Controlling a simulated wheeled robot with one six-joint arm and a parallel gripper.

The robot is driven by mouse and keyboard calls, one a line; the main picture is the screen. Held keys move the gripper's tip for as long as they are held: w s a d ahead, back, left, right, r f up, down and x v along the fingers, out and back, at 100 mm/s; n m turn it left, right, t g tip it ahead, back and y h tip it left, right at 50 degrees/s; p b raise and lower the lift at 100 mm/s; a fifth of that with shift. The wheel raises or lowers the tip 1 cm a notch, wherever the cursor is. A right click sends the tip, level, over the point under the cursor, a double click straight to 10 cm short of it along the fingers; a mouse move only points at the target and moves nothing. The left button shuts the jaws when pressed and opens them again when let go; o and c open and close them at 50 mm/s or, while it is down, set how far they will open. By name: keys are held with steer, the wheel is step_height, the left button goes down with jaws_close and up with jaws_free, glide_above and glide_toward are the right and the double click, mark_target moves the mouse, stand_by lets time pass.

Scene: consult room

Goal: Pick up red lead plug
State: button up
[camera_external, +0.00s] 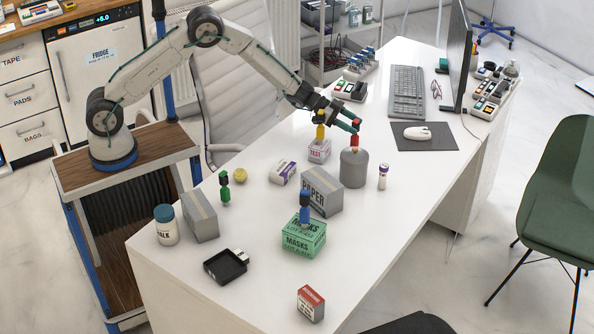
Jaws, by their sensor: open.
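The red lead plug (355,141) stands upright on top of a grey cylinder (353,170) near the middle of the desk. My gripper (347,120) is open and reaches in from the upper left, with its fingertips close by the plug's upper part. I cannot tell whether the fingers are around the plug or only beside it, or whether they touch it.
A yellow plug (320,132) stands on the TEST box (319,151), just left of the cylinder. A PAPER box (322,192) stands in front. A blue plug (305,207) tops the MASKS boxes (303,240). A green plug (225,188) stands left. A white tube (382,177) is close right.

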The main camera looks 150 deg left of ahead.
steer(key=shift+x, duration=0.8)
jaws_close()
